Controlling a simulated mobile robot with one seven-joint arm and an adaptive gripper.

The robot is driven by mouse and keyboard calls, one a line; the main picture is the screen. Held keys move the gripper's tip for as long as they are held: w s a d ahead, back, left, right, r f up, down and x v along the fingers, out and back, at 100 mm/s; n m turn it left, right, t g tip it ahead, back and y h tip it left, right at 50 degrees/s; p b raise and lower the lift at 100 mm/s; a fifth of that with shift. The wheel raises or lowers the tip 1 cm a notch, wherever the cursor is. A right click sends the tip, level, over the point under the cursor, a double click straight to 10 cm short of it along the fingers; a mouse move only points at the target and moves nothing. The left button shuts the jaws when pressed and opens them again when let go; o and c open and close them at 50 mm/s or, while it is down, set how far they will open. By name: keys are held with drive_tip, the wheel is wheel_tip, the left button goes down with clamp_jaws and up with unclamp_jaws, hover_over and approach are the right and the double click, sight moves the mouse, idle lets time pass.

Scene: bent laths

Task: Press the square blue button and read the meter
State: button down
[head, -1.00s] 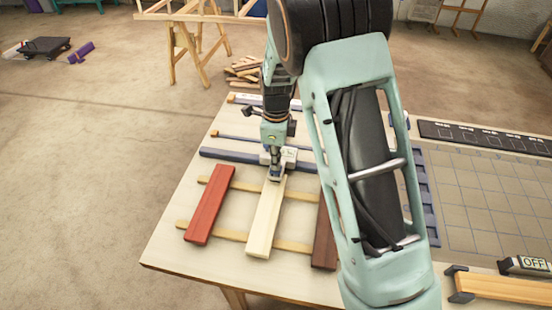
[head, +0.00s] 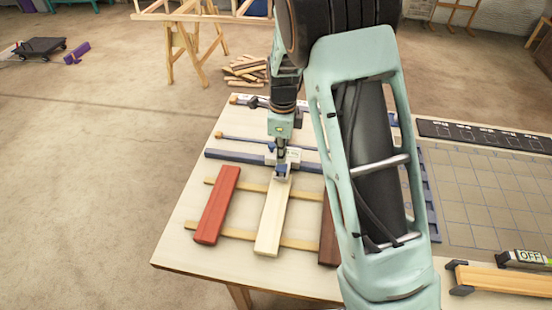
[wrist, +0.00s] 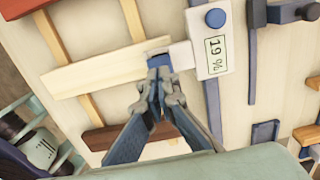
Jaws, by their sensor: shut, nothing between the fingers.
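The meter is a white box (wrist: 213,45) with a round blue knob (wrist: 215,18) and a display (wrist: 216,54) that reads "19 %", turned sideways. A small white head (wrist: 181,55) sticks out from it over the end of the pale lath (wrist: 95,71). The square blue button (wrist: 158,61) is at that head's end, partly hidden by my fingertips. My gripper (wrist: 160,72) is shut and empty, its tips at the button; I cannot tell how far it is pressed. In the head view my gripper (head: 281,167) points down at the pale lath's far end (head: 272,220).
A red lath (head: 217,205) lies left of the pale one and a dark brown lath (head: 327,235) right, on two thin strips. A blue rail (head: 236,155) crosses behind. Bare tabletop (head: 185,235) lies at the left.

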sight(281, 167)
wheel_tip(281, 167, up, 10)
drive_tip(key=b, duration=0.1)
drive_tip(key=shift+r, duration=0.25)
drive_tip(key=shift+w, duration=0.15)
idle(0.4)
